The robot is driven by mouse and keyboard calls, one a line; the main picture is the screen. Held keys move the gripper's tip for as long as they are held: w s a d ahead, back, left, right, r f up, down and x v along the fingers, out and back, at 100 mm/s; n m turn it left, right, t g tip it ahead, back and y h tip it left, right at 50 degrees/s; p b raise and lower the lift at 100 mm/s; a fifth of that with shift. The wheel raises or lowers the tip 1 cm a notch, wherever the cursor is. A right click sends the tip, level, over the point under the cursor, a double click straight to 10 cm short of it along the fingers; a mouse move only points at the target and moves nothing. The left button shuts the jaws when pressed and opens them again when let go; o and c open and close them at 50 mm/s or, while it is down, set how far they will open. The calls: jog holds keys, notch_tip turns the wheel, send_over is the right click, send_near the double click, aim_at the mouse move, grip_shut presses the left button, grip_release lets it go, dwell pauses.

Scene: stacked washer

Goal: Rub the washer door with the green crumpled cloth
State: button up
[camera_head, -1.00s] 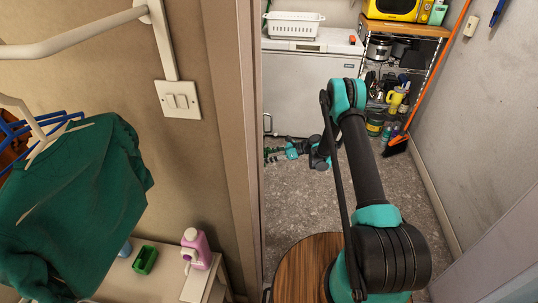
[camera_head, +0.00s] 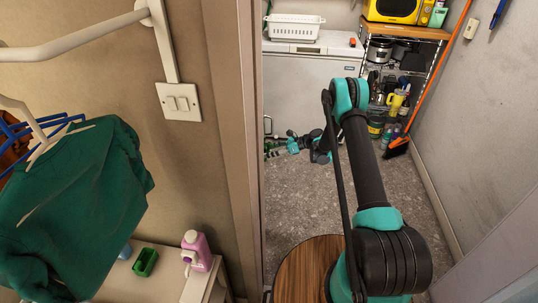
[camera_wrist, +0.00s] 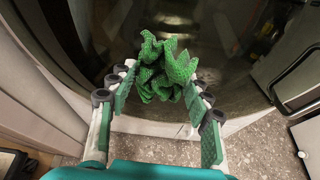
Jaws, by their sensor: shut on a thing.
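My gripper (camera_wrist: 162,84) is shut on the green crumpled cloth (camera_wrist: 165,66), which bunches up between and beyond its fingertips in the wrist view. Behind the cloth is the dark, glossy, rounded washer door (camera_wrist: 125,28) with a pale surround. The cloth overlaps the door in this view; I cannot tell whether it touches. In the head view my gripper (camera_head: 272,149) is small and points left, partly cut off by the door frame. The washer is hidden there.
A doorway frame (camera_head: 232,150) stands close on the left of my arm. A white chest appliance (camera_head: 300,85) with a white basket (camera_head: 294,27) is at the back, and a loaded shelf (camera_head: 405,32) is at back right. Grey floor (camera_head: 400,200) is clear.

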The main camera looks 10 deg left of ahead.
jog(key=w, duration=0.9)
dwell(0.7)
jog(key=shift+s, duration=4.05)
jog(key=shift+s+a, duration=0.15)
jog(key=shift+s, duration=1.8)
jog(key=d, duration=0.6)
jog(key=shift+s+d, duration=0.1)
jog(key=shift+d, duration=1.4)
